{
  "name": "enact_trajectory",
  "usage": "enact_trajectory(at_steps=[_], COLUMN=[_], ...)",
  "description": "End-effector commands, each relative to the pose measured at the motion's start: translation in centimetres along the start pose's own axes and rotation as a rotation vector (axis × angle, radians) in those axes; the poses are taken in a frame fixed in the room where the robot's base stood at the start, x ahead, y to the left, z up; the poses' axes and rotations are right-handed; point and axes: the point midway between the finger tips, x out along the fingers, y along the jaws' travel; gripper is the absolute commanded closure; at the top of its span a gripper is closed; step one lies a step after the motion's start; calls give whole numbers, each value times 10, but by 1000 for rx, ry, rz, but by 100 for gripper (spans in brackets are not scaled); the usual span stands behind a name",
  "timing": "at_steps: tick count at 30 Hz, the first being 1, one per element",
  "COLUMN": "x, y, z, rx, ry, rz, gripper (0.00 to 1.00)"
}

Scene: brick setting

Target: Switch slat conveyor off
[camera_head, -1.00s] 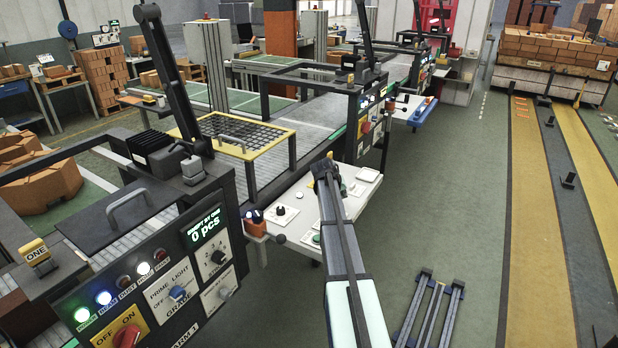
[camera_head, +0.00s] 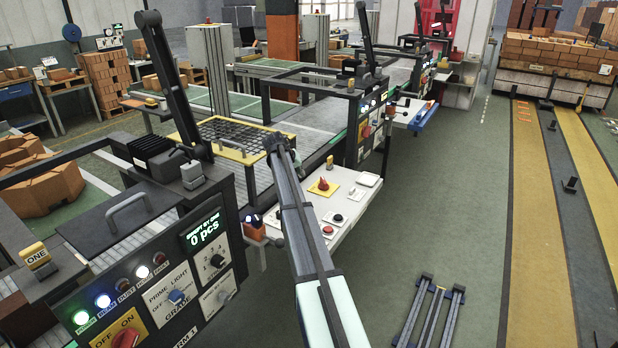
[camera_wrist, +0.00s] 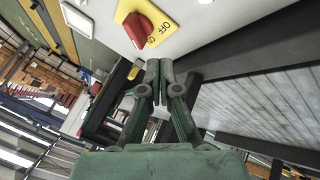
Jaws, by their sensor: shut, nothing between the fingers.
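A red rotary switch (camera_head: 323,185) sits on a yellow plate on the white side table. In the wrist view the red switch (camera_wrist: 137,29) shows large on its yellow plate, with OFF and ON lettering beside it. I cannot tell which word its handle points at. The slat conveyor (camera_head: 313,118) runs behind the table, and its grey slats (camera_wrist: 262,108) fill the right of the wrist view. My gripper (camera_wrist: 152,68) is shut and empty, with its fingertips just below the yellow plate in that picture, apart from the red knob. In the head view my gripper (camera_head: 274,142) is left of the switch.
The white table (camera_head: 343,207) also carries a black knob (camera_head: 338,218), a red button (camera_head: 327,230) and pale plates. A control panel (camera_head: 160,275) with another red OFF/ON switch (camera_head: 126,338) stands at front left. A yellow-framed grid (camera_head: 235,133) lies beyond my gripper.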

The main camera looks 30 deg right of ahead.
Motion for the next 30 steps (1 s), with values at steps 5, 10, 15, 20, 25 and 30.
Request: enact_trajectory(at_steps=[5, 10, 15, 20, 25, 30], x=[22, 54, 88, 101, 109, 113], y=[1, 1, 1, 19, 31, 36], z=[-1, -2, -2, -2, -1, 0], rx=[0, -1, 0, 2, 0, 0], ry=[-2, -2, -2, 0, 0, 0], rz=[0, 0, 0, 1, 0, 0], gripper=[100, 100, 100, 100, 100, 100])
